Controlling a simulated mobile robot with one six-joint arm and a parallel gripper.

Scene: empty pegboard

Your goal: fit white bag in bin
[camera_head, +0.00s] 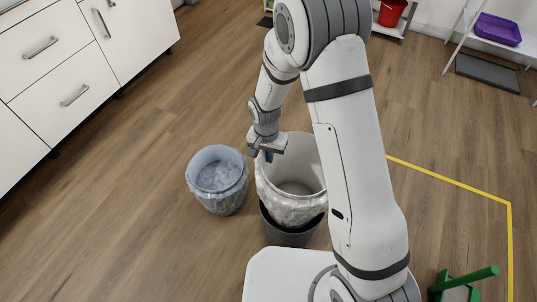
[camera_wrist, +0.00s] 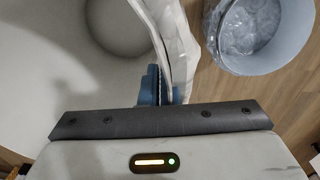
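The white bag (camera_head: 318,160) stands open and upright at the centre of the head view, with a smooth inner wall and crinkled lower outside. Its lower end is in the dark grey bin (camera_head: 290,237), and most of the bag rises above the bin's rim. My gripper (camera_head: 268,157) is at the bag's upper left rim. In the wrist view the blue fingers of my gripper (camera_wrist: 160,92) are closed about the bag's edge (camera_wrist: 175,40), with the bag's inside on the left. My arm hides the bag's right side in the head view.
A second bin (camera_head: 217,178) with a clear bluish liner stands close on the left. White drawers (camera_head: 60,85) are at upper left. A green object (camera_head: 457,288) is at lower right, near a yellow floor line (camera_head: 450,180). The wooden floor between is clear.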

